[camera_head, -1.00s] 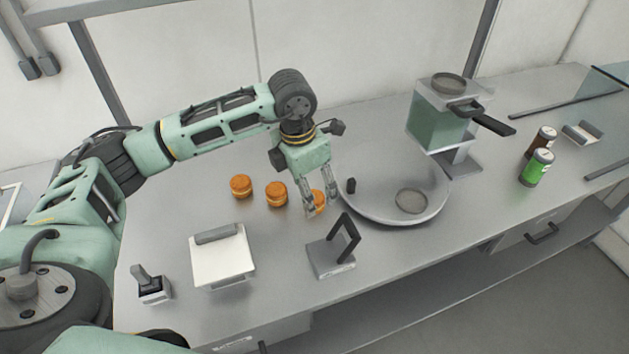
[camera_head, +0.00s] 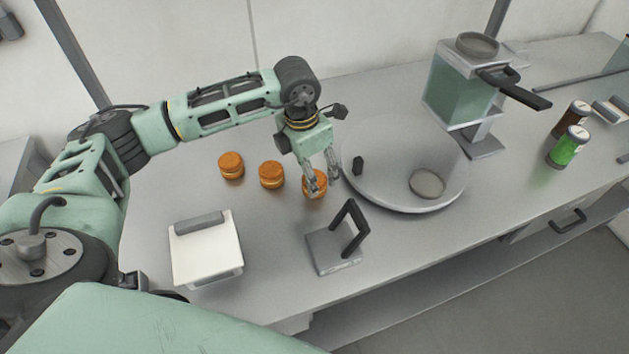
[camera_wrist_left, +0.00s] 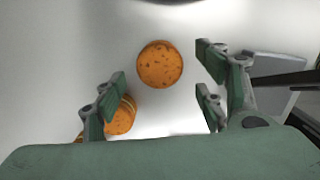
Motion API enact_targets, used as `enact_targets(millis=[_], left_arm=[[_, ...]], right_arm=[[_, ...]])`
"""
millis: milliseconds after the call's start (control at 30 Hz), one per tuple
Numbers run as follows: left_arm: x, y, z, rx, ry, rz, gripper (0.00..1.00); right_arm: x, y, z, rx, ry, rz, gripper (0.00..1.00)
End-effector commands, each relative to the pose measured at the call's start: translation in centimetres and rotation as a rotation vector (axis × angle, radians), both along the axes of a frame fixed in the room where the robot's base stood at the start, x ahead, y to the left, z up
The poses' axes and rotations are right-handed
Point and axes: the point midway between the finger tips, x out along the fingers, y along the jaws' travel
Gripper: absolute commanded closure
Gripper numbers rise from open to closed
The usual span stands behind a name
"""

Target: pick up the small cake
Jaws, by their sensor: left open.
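Three small round orange-brown cakes stand in a row on the metal counter: a left one (camera_head: 231,166), a middle one (camera_head: 271,175) and a right one (camera_head: 321,187). My left gripper (camera_head: 325,183) is open at the right cake, and its fingers partly cover that cake in the head view. In the left wrist view one cake (camera_wrist_left: 160,64) shows whole, in the gap between the open fingertips (camera_wrist_left: 162,66), with space on both sides. Another cake (camera_wrist_left: 121,117) is partly hidden behind the left finger there. My right gripper is not in view.
A round glass-covered plate (camera_head: 400,203) stands close to the right of the gripper. A grey block with a black handle (camera_head: 335,250) is in front, and a white-topped device (camera_head: 205,252) is front left. A dispenser (camera_head: 460,95) and cans (camera_head: 568,147) stand further right.

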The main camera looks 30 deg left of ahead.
Motion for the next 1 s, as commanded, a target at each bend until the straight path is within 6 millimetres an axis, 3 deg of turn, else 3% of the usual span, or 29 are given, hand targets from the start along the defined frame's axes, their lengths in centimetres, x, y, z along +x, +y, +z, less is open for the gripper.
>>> enact_targets(millis=[167, 300, 600, 1000], left_arm=[[0.6, 0.1, -2.1, 0.000, 0.007, 0.001, 0.35], [0.8, 0.0, -4.2, -0.001, 0.005, 0.001, 0.35], [1.0, 0.0, -4.9, 0.000, 0.000, 0.000, 0.35], [1.0, 0.0, -4.8, 0.000, 0.000, 0.000, 0.66]], right_arm=[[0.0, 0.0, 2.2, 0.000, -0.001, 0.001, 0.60], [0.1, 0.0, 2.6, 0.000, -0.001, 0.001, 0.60], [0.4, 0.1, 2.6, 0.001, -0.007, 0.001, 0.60], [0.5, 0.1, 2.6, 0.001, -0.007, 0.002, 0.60]])
